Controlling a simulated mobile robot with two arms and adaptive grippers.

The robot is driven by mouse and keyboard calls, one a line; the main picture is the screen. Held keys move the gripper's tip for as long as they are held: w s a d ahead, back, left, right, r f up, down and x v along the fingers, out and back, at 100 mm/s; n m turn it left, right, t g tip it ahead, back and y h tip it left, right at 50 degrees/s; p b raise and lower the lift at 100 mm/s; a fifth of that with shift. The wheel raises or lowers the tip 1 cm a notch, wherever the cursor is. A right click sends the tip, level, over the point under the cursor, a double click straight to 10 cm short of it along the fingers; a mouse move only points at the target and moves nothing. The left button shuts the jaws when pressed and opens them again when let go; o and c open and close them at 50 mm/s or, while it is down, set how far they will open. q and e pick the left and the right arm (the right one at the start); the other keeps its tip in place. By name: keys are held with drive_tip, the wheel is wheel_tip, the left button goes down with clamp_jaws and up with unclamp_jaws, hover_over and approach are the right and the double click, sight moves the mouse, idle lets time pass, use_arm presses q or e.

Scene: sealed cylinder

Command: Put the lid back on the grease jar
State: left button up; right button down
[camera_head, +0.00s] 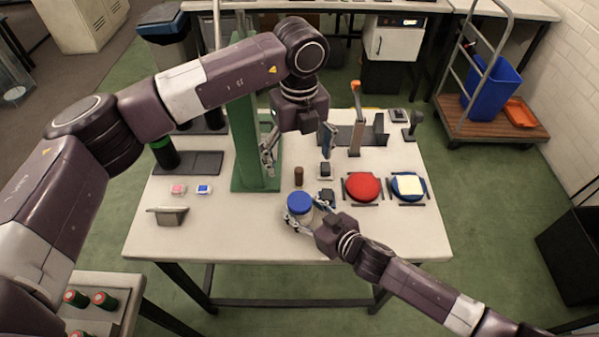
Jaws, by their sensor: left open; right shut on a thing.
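A pale jar (301,217) with a round blue top (300,202) stands near the front edge of the table. The blue top looks like a lid sitting on the jar, but I cannot tell whether it is seated. My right gripper (302,222) is shut around the jar's side, below the blue top, with its arm coming from the lower right. My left gripper (298,155) is open and empty. It is higher up, behind the jar, with its fingers pointing down above a small brown cylinder (299,176).
A green press frame (244,140) stands left of my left gripper. An orange-topped lever (356,130) stands behind. The front left of the table (230,235) is free.

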drive_tip(key=c, duration=0.8)
unclamp_jaws()
use_arm(q)
drive_tip(key=shift+r, duration=0.95)
use_arm(e)
drive_tip(key=shift+s+d, duration=0.1)
drive_tip(key=v, duration=1.1)
drive_tip(key=shift+s+d+r, duration=0.15)
drive_tip(key=shift+s+r, duration=0.1)
drive_tip(key=shift+s, duration=0.05)
